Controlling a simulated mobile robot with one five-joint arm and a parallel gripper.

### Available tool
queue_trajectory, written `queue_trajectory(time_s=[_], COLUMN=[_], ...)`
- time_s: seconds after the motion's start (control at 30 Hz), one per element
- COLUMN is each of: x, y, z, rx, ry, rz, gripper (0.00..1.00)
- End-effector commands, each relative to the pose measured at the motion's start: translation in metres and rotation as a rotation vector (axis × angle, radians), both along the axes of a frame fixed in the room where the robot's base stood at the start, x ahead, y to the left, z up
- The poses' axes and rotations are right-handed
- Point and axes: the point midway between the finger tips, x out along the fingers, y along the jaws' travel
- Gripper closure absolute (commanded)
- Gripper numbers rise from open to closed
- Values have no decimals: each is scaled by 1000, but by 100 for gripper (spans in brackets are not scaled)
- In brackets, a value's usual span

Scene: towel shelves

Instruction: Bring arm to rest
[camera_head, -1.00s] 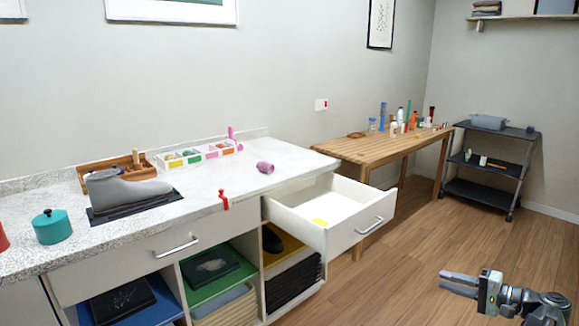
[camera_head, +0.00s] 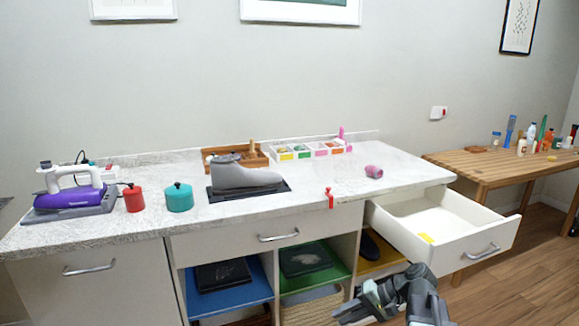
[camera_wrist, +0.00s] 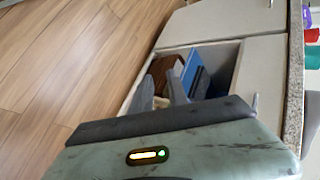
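My gripper (camera_head: 343,312) is at the bottom of the head view, in front of the cabinet's open shelves and left of the open drawer. Its two fingers stand apart with nothing seen between them. In the wrist view the grey fingers (camera_wrist: 160,88) point toward an open cabinet compartment with blue and brown items inside. My arm is bent and low, and its lower part is cut off by the frame edge.
The white drawer (camera_head: 452,244) stands pulled out, with a small yellow item inside. The counter (camera_head: 330,170) holds a purple iron (camera_head: 75,190), red and teal pots, a grey shoe-like form (camera_head: 245,177) and trays. A wooden table (camera_head: 490,168) stands right. Floor is clear at right.

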Motion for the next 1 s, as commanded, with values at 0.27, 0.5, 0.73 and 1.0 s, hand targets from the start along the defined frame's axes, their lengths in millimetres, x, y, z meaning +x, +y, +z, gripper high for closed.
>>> queue_trajectory(time_s=[0.27,0.5,0.73,1.0], x=[-41,-55,-50,-50], y=[92,32,12,13], z=[-56,-83,-22,77], rx=[-376,-787,-868,-867], ry=[49,59,58,59], rz=[248,265,248,249], gripper=[80,80,80,80])
